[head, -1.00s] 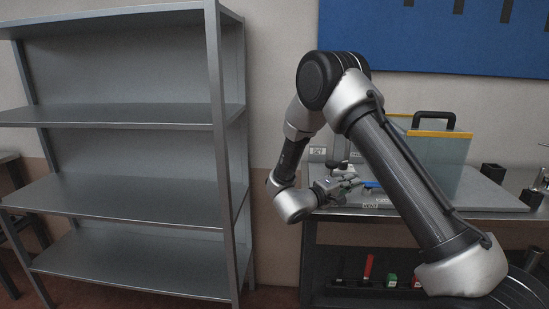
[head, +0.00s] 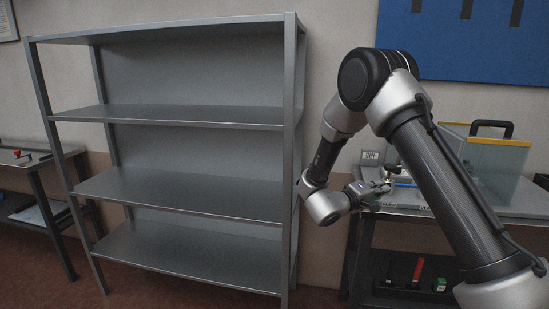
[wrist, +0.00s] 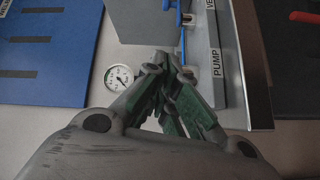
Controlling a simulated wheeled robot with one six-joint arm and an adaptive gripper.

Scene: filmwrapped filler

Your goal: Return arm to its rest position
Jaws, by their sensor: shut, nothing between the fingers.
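My arm is bent, with its elbow high at the right of the head view and its forearm hanging down. My gripper (head: 380,187) points right, by the left end of the workbench (head: 408,211). In the wrist view my gripper (wrist: 172,68) is shut, its green-padded fingers together with nothing between them. Beyond the fingers are a round dial gauge (wrist: 118,78), a grey box (wrist: 148,20) and a strip labelled PUMP (wrist: 217,62). Whether the fingers touch any of these I cannot tell.
An empty grey metal shelf (head: 190,190) stands left of my arm, its right post close to my wrist. A clear case (head: 495,160) with yellow edges and a black handle stands on the workbench. Another table (head: 22,158) is at the far left. A blue board (head: 470,45) hangs behind.

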